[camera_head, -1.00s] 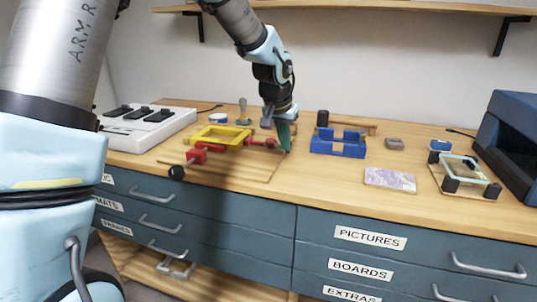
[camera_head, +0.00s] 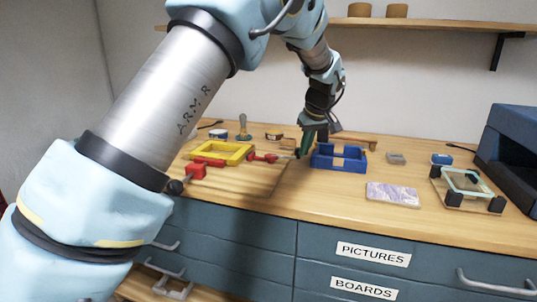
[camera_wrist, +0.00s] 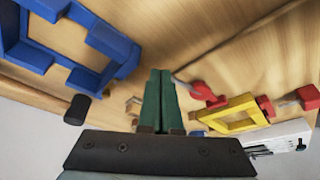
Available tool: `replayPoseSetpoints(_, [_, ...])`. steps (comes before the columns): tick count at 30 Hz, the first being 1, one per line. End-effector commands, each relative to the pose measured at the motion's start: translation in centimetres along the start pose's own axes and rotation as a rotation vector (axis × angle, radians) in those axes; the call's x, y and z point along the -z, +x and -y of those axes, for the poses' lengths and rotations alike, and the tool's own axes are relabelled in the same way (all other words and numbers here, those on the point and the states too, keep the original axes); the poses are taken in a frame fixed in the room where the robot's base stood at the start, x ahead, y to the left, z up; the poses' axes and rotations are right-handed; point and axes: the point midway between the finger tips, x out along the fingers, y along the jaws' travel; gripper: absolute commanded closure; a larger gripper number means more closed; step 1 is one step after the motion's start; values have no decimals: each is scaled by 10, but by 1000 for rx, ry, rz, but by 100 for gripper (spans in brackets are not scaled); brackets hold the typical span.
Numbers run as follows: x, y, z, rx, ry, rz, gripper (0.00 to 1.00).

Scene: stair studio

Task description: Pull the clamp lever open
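A yellow frame (camera_head: 222,152) lies on a wooden board (camera_head: 250,180) at the left of the bench. A red clamp piece (camera_head: 262,157) with a short metal end sits at its right side; another red block (camera_head: 196,171) with a black knob (camera_head: 175,187) is at its front. My gripper (camera_head: 304,150) points down, right of the right-hand red piece and close to the blue holder. In the wrist view my two green fingers (camera_wrist: 159,100) lie together with nothing visible between them. The red piece (camera_wrist: 207,94) is just right of them, apart. I cannot tell the lever's position.
A blue holder (camera_head: 325,161) stands close to the right of my gripper. A shelf (camera_head: 440,24) hangs above. A white switch panel (camera_wrist: 282,137) shows in the wrist view.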

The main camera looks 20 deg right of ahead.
Motion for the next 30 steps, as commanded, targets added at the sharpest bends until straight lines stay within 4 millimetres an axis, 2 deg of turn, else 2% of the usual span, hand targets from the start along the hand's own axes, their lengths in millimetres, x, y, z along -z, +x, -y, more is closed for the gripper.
replayPoseSetpoints(9, [10, 3, -7, 42, -106, -1, 100])
replayPoseSetpoints(30, [12, 5, -7, 49, -125, -1, 100])
